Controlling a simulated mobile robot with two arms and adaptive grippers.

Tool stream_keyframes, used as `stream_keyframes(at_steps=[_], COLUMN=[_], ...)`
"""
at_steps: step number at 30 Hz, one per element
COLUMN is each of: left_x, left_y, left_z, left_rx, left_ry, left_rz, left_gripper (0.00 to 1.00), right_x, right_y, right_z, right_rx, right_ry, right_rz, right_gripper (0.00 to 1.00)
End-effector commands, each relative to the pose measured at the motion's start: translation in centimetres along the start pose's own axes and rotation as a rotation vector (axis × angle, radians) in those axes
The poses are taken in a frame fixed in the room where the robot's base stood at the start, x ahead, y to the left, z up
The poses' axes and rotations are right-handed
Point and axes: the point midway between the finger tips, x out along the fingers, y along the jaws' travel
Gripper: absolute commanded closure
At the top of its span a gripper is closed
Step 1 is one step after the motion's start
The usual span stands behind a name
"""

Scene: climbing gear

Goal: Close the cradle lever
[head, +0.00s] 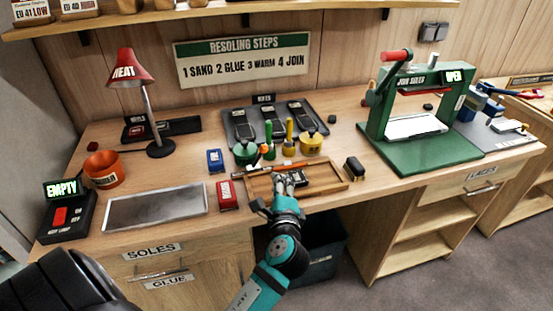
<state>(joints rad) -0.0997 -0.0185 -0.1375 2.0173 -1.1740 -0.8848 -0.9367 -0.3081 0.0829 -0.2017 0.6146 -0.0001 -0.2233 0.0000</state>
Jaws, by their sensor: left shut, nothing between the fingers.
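A green press (376,114) labelled "JOIN SOLES" stands on the right part of the bench. Its lit sign (453,77) reads "OPEN". A lever with a red grip (396,56) sticks out at the top left of the press. A white plate (415,127) lies inside the frame, above the green base. My left gripper (290,181) is shut and empty over the wooden tray (338,187) at the bench front, well left of the press and apart from the lever. My right gripper is out of view.
Green (244,151) and yellow (311,144) pots stand behind the wooden tray. A black brush (354,169) lies between the tray and the press. A red lamp (131,68), an orange bowl (103,169) and a grey metal tray (155,207) are at left.

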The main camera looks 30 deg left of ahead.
Motion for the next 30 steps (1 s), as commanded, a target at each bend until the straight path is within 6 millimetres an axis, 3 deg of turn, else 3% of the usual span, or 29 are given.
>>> stream_keyframes(at_steps=[5,18,24,30], left_x=[1.2,8.6,9.9,10.0], left_y=[-0.2,-0.1,0.0,0.1], left_z=[0.1,0.0,0.0,0.0], left_rx=[0.002,0.001,0.000,0.000], left_ry=[-0.001,0.000,0.001,0.001], left_rz=[-0.002,-0.001,0.000,0.000], left_gripper=[1.00,1.00,1.00,1.00], right_x=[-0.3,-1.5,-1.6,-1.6], right_y=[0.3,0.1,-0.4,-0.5], right_z=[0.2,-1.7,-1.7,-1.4], right_rx=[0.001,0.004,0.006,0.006], right_ry=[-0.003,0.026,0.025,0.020], right_rz=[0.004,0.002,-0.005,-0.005], right_gripper=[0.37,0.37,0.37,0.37])
